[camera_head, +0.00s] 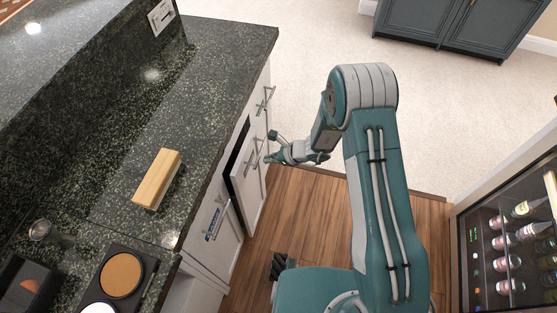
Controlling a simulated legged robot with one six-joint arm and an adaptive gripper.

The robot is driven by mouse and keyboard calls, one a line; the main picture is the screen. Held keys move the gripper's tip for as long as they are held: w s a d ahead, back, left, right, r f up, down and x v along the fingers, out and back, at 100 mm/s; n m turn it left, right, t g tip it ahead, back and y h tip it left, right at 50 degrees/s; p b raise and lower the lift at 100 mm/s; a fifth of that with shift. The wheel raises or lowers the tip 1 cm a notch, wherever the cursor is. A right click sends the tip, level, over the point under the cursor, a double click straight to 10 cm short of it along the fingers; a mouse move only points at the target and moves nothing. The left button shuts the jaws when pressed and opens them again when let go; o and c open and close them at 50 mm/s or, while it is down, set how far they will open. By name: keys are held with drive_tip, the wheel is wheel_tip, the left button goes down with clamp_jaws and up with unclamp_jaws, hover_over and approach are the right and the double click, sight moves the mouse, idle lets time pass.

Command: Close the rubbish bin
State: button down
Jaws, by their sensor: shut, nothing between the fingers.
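The rubbish bin appears to be the pull-out white cabinet front (248,192) below the counter. It stands out a little from the cabinet row, with a dark gap (238,143) showing behind its top edge. A metal bar handle is on its face. My gripper (269,157) is shut and empty, just right of the upper part of this front, near the handle. I cannot tell whether it touches the front. The bin's inside is mostly hidden.
The dark granite counter (225,55) runs along the left, with a wooden-backed brush (158,180) on it. Another white cabinet front (213,232) is nearer. A glass-front bottle fridge (508,245) stands at the right. Wood floor (310,210) and carpet (300,60) are clear.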

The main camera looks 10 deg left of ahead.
drive_tip(key=shift+a, duration=0.4)
drive_tip(key=a, duration=0.4)
drive_tip(key=shift+w+a, duration=0.25)
drive_tip(key=shift+a, duration=0.05)
drive_tip(key=shift+r, duration=0.1)
approach(248, 156)
drive_tip(key=d, duration=0.6)
drive_tip(key=shift+s+r, duration=0.4)
drive_tip(key=shift+r, duration=0.05)
